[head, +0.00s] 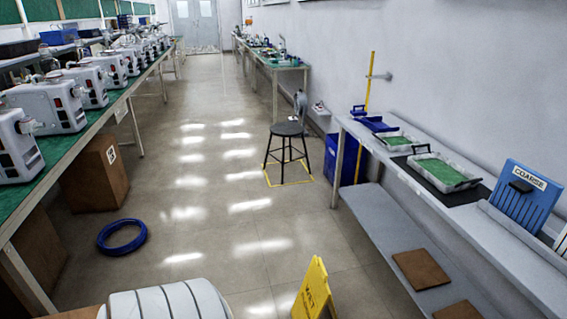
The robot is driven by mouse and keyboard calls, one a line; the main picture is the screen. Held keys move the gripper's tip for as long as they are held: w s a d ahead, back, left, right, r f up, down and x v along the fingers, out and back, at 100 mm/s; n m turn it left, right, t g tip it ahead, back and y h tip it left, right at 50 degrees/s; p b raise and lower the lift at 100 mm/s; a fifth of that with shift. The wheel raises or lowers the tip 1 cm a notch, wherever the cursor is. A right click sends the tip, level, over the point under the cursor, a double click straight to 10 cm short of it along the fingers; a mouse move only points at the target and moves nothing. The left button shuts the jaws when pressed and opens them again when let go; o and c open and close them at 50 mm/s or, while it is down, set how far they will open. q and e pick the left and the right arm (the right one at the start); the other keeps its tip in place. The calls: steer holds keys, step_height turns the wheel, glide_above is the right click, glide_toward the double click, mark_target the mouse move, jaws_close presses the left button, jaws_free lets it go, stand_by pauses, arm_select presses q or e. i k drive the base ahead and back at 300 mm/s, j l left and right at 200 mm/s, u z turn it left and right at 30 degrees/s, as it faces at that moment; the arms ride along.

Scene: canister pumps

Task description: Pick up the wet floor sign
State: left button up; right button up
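The wet floor sign (313,290) is yellow with dark lettering. It stands upright on the floor at the bottom of the head view, right of the middle, and its lower part is cut off by the picture's edge. Neither my left nor my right gripper shows in this view.
A blue ring (122,237) lies on the aisle floor at left. A black stool (287,130) stands inside a yellow floor outline. A long bench (52,150) with several white machines runs along the left, a grey workbench (410,185) along the right.

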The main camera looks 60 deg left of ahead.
mark_target(314, 293)
steer(key=u, duration=1.55)
